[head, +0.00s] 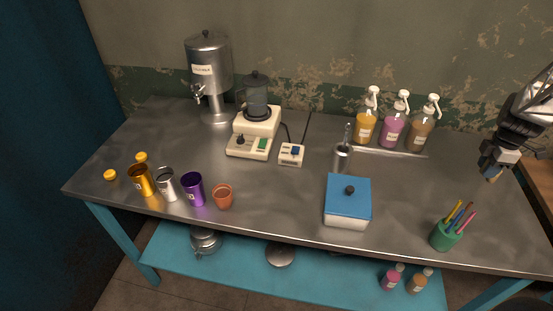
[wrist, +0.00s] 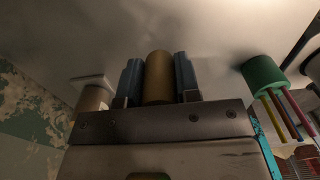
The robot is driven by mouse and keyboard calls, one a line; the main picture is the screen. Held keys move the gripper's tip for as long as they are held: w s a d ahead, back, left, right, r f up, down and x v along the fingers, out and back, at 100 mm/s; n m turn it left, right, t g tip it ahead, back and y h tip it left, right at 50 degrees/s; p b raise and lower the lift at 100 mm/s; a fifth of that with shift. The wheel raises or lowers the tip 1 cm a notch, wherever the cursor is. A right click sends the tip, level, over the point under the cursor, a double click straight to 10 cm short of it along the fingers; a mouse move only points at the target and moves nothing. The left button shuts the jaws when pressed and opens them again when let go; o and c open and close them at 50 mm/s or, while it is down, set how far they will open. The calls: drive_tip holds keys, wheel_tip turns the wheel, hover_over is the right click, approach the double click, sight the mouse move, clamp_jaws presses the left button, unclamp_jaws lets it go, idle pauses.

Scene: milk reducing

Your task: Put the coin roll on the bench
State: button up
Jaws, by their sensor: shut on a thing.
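My gripper (head: 491,174) is at the right of the head view, above the right part of the grey metal bench (head: 280,200). In the wrist view its two blue fingers (wrist: 158,78) are shut on a tan-brown cylinder, the coin roll (wrist: 158,76), one finger on each side. The bench surface fills the background of the wrist view. The gap between roll and bench is hard to judge, but the gripper looks raised above it in the head view.
A green cup with pens (head: 444,237) stands at the front right. Pump bottles (head: 392,131) stand at the back, left of my gripper. A blue-lidded box (head: 347,207) is at front centre. The bench between box, bottles and cup is clear.

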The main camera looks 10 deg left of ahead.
drive_tip(key=shift+r, duration=0.15)
drive_tip(key=r, duration=0.5)
drive_tip(key=shift+a, duration=0.35)
drive_tip(key=s+a+n, duration=0.1)
drive_tip(key=a+n, duration=0.5)
drive_tip(key=a, duration=2.7)
drive_tip(key=s+a+n, duration=0.3)
drive_tip(key=s+a, duration=0.7)
drive_tip(key=a, duration=0.4)
drive_tip(key=s+a+n, duration=0.3)
drive_tip(key=s+a, duration=0.7)
drive_tip(key=a, duration=0.4)
drive_tip(key=f, duration=1)
drive_tip(key=shift+w, duration=0.3)
